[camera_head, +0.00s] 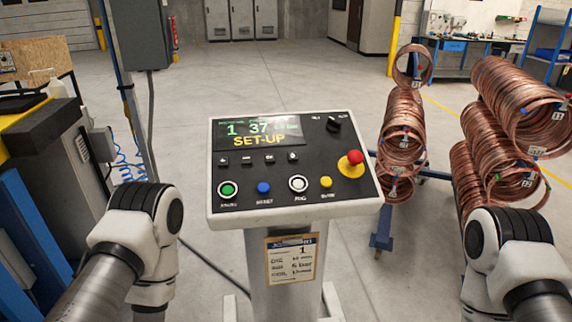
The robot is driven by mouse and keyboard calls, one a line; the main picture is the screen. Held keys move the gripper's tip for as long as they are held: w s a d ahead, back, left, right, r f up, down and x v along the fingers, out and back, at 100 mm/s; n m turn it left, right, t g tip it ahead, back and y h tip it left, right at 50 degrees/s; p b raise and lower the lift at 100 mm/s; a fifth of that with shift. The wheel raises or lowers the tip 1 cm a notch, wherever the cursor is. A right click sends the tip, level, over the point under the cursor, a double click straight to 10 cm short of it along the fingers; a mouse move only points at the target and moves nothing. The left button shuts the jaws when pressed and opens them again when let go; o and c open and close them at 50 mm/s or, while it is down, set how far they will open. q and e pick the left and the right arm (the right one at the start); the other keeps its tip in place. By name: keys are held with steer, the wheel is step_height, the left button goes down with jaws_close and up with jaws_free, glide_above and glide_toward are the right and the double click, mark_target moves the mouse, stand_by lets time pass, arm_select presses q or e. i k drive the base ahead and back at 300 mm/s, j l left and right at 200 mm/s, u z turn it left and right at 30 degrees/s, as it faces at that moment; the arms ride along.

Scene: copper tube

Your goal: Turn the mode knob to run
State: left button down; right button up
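The control panel (215,190) stands on a pedestal in the middle of the head view. The black mode knob (333,124) is at its upper right, and its small labels are too blurred to read. The panel display (259,131) shows "SET-UP" in yellow. Both of my arms come in at the lower left and lower right, clear of the panel. Only arm links show; neither gripper's fingers are in view. Nothing touches the knob.
A red emergency button (355,157) on a yellow base sits below the knob. Green (228,189), blue (263,188), white (298,184) and yellow (326,182) buttons line the front. Copper coils (404,125) hang on a blue rack at the right.

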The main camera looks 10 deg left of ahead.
mark_target(334, 126)
steer(key=i+l+z, duration=0.1)
steer(key=l, duration=0.3)
steer(key=i+l+z, duration=0.15)
steer(key=i+l, duration=0.15)
steer(key=i+l+z, duration=0.1)
steer(key=l, duration=0.3)
steer(key=i, duration=0.1)
